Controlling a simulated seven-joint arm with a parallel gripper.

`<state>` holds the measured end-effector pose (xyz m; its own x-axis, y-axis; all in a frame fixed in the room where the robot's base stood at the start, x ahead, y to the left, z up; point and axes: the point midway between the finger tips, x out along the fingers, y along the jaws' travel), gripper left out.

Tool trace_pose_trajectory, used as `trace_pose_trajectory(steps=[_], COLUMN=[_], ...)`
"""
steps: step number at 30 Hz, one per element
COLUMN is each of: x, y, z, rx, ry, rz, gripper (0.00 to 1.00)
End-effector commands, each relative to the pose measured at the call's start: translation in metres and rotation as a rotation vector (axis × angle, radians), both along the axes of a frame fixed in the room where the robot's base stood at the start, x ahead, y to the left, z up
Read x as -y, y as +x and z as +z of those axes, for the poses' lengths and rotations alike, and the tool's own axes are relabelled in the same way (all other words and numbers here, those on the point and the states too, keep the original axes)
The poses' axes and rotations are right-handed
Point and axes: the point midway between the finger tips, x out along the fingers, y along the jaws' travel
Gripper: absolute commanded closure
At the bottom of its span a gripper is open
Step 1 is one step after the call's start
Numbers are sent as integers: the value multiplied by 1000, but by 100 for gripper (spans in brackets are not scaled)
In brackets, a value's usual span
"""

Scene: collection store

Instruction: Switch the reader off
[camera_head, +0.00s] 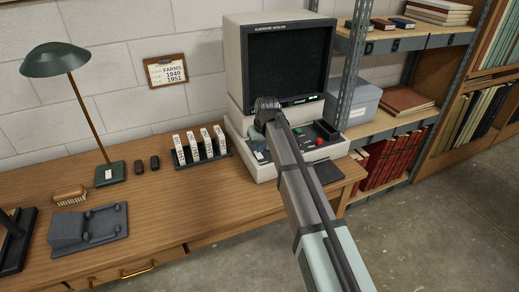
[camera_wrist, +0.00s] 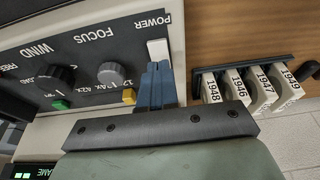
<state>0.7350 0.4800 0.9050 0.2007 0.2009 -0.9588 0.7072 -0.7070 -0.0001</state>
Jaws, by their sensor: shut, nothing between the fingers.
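The microfilm reader (camera_head: 232,62) stands on the desk, its large screen (camera_head: 288,58) dark. Small green marks show on the strip below the screen. In the wrist view its control panel (camera_wrist: 85,58) is upside down, with FOCUS and WIND knobs. The white power switch (camera_wrist: 157,50) sits beside the word POWER. My gripper (camera_wrist: 157,68) is shut and empty, its blue fingertips right at the switch; I cannot tell whether they touch it. The fingertips partly cover the switch. In the head view my arm hides part of the reader's front.
A rack of white year-labelled boxes (camera_head: 207,143) stands just left of the reader; it also shows in the wrist view (camera_wrist: 245,88). A green lamp (camera_head: 54,60), a brush (camera_head: 70,195) and a grey device (camera_head: 90,228) are farther left. A metal shelf post (camera_head: 352,65) rises close on the right.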

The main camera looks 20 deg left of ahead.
Motion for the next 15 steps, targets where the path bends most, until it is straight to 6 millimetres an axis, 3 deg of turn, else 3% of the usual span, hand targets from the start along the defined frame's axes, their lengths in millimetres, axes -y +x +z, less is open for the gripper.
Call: trace_pose_trajectory(steps=[15], x=[23], y=[-23], z=[85], rx=[1], ry=[1], rz=[0], gripper=[100])
